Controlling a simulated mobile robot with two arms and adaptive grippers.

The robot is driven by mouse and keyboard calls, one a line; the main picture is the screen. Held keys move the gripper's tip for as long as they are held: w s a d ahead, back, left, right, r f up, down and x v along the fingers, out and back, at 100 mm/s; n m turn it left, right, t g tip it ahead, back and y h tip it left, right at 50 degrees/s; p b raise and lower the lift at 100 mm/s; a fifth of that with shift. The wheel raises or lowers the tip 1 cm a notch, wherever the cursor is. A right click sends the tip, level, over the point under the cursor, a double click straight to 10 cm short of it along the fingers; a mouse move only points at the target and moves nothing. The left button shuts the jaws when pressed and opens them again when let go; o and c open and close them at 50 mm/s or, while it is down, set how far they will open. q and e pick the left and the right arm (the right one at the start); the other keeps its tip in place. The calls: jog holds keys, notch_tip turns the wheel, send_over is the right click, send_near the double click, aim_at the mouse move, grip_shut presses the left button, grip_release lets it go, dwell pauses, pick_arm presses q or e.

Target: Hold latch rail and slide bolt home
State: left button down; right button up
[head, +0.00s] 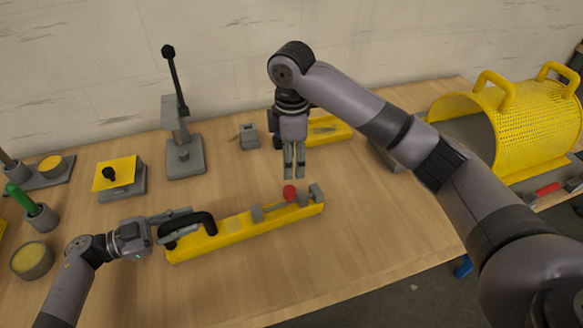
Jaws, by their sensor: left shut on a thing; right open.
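The yellow latch rail (243,232) lies slantwise on the table. A black handle (200,217) arches over its left end. My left gripper (182,222) is shut on this handle. The grey bolt (270,208) lies along the rail's right part, among grey brackets (315,192). A red knob (290,193) stands up from the bolt. My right gripper (294,172) points down, open and empty, just above and behind the red knob. It appears apart from the knob. The bolt's exact depth in the far bracket is too small to tell.
Behind stand a grey lever press (184,150), a small grey block (249,136) and a yellow part (328,130). A yellow-topped box (119,176) and a green-handled tool (30,207) are at left. A yellow mesh guard (530,125) is at right. The table front is clear.

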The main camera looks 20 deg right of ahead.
dwell(0.3)
pick_arm(q)
jog(key=c, duration=1.3)
grip_release()
